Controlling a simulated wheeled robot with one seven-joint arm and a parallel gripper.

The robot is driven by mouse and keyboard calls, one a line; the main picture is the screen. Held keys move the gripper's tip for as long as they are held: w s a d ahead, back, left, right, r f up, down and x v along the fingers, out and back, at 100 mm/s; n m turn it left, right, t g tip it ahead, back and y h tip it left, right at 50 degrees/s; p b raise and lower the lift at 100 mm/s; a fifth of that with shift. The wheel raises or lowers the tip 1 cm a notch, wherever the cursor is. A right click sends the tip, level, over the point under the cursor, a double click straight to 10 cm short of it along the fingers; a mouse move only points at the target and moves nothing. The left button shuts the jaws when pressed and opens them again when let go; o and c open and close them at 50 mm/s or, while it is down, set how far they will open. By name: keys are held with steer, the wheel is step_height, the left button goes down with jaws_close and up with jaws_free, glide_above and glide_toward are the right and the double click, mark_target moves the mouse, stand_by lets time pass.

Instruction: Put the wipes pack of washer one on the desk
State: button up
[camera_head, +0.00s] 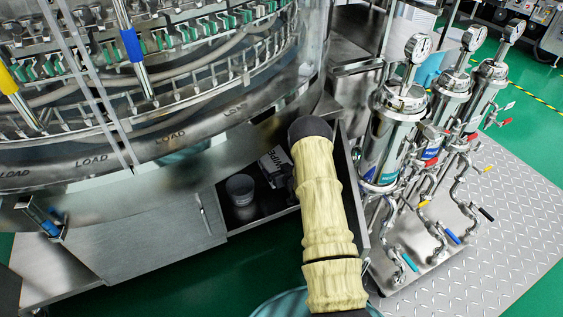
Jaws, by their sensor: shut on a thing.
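The wipes pack (275,162) is a pale pack with dark lettering, seen tilted in the low open compartment under the round washer, close against the left side of my sleeved arm. My gripper (287,180) shows only as a dark part at the arm's left edge, beside the pack. It is shut on the wipes pack; the arm hides the fingertips and part of the pack. I cannot tell whether the pack touches the compartment floor. No desk can be clearly made out.
A grey cup (240,189) stands in the open compartment (262,215), left of the pack. The washer (120,150) overhangs it. Steel filter housings (391,140) with gauges and valves stand close on the right, on a tread-plate platform (500,230). Green floor shows below the cabinet.

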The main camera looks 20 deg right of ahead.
steer(key=s+a+r+p, duration=0.7)
steer(key=s+a+r, duration=0.2)
steer(key=s+r, duration=0.2)
steer(key=shift+a+r, duration=0.3)
steer(key=shift+r, duration=0.1)
steer(key=shift+w, duration=0.1)
